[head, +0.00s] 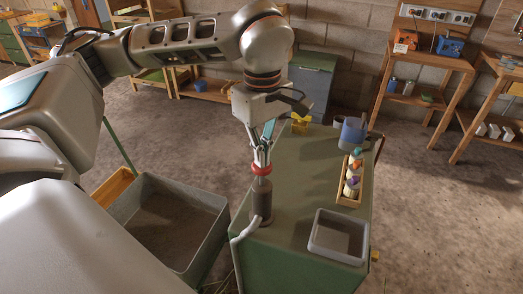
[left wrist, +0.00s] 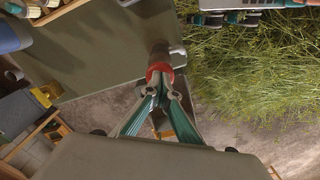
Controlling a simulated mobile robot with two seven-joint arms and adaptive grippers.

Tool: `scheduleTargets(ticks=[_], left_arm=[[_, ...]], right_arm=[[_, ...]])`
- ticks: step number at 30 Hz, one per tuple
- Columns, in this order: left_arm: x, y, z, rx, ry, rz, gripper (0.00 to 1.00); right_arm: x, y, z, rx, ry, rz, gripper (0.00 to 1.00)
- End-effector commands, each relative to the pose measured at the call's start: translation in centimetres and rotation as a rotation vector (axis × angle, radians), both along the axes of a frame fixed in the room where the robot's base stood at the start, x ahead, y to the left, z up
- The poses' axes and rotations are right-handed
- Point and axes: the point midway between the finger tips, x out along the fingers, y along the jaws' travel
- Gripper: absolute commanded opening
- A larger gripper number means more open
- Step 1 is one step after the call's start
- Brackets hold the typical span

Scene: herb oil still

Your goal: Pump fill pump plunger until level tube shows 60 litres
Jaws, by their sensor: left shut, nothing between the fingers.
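The fill pump stands at the near left corner of a green-topped cabinet, with a dark cylindrical body (head: 261,200) and a red plunger top (head: 261,169). The red plunger top also shows in the left wrist view (left wrist: 160,72). My left gripper (head: 262,160) points down directly over the plunger, fingers shut with nothing between them. Its tips meet at or just above the red top in the left wrist view (left wrist: 165,92); I cannot tell whether they touch it. I cannot make out the level tube or its reading. My right gripper is not in view.
The cabinet top (head: 295,205) also holds a grey tray (head: 338,236), a wooden rack of small bottles (head: 350,182) and a blue container (head: 353,133). A large grey bin (head: 215,205) stands left of it. Green herb stalks (left wrist: 245,85) fill the wrist view's right side.

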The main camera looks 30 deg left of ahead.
Motion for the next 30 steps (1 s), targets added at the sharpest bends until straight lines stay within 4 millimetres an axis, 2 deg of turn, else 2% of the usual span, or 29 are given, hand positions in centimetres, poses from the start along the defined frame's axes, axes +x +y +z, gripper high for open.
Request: scheduleTargets(ticks=[1,4,13,27,30], left_arm=[[0.0,0.0,0.9,0.001,0.002,0.000,0.00],[-0.1,0.0,1.9,0.001,0.003,0.000,0.00],[-0.1,0.0,0.5,0.000,0.001,-0.001,0.00],[-0.1,0.0,-3.5,0.001,0.002,0.000,0.00],[0.0,0.0,-3.1,0.000,0.001,0.000,0.00]], right_arm=[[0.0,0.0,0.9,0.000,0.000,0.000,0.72],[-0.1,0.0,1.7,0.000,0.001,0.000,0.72],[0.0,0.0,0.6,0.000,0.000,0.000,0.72],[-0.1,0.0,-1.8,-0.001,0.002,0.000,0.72],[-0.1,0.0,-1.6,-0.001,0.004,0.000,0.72]])
